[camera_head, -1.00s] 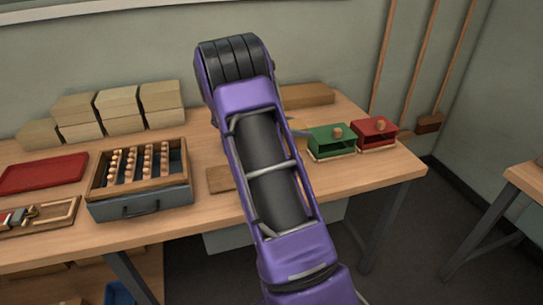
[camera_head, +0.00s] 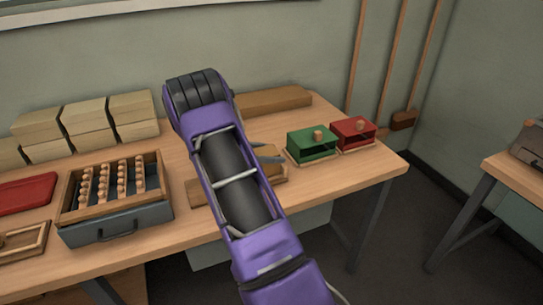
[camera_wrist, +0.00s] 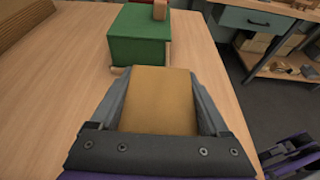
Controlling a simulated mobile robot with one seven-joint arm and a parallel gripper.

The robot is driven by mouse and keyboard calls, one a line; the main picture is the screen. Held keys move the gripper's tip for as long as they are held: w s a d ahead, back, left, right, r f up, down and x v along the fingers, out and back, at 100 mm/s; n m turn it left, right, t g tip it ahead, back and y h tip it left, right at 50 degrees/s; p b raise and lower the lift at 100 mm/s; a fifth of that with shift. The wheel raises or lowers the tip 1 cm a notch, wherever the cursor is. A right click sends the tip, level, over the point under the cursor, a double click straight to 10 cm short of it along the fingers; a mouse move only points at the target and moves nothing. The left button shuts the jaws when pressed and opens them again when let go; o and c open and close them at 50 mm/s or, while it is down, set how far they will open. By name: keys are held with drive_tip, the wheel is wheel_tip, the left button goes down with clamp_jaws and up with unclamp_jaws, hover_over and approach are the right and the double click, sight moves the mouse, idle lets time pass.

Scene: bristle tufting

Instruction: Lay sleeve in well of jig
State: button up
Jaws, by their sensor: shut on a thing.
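My gripper (camera_wrist: 162,76) is shut on a tan block-like piece (camera_wrist: 160,98), which fills the space between the two grey fingers in the wrist view. This may be the sleeve; its far side and any opening are hidden. In the head view the held piece (camera_head: 267,152) shows just right of my purple arm, above the bench. A flat wooden piece (camera_head: 196,193), possibly the jig, lies under and beside my arm, which covers its middle. I cannot see a well in it, nor tell whether the held piece touches it.
A green box with a wooden knob (camera_head: 311,145) and a red one (camera_head: 353,134) stand right of my gripper. A drawered crate of wooden pegs (camera_head: 115,230) stands left. Tan blocks (camera_head: 88,125) line the back. The bench's right front corner (camera_head: 375,170) is clear.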

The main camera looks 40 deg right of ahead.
drive_tip(key=shift+f, duration=0.3)
drive_tip(key=shift+f, duration=0.1)
drive_tip(key=o, duration=1.2)
drive_tip(key=shift+c, duration=0.2)
drive_tip(key=shift+r, duration=0.2)
drive_tip(key=v, duration=1.2)
drive_tip(key=shift+f, duration=0.1)
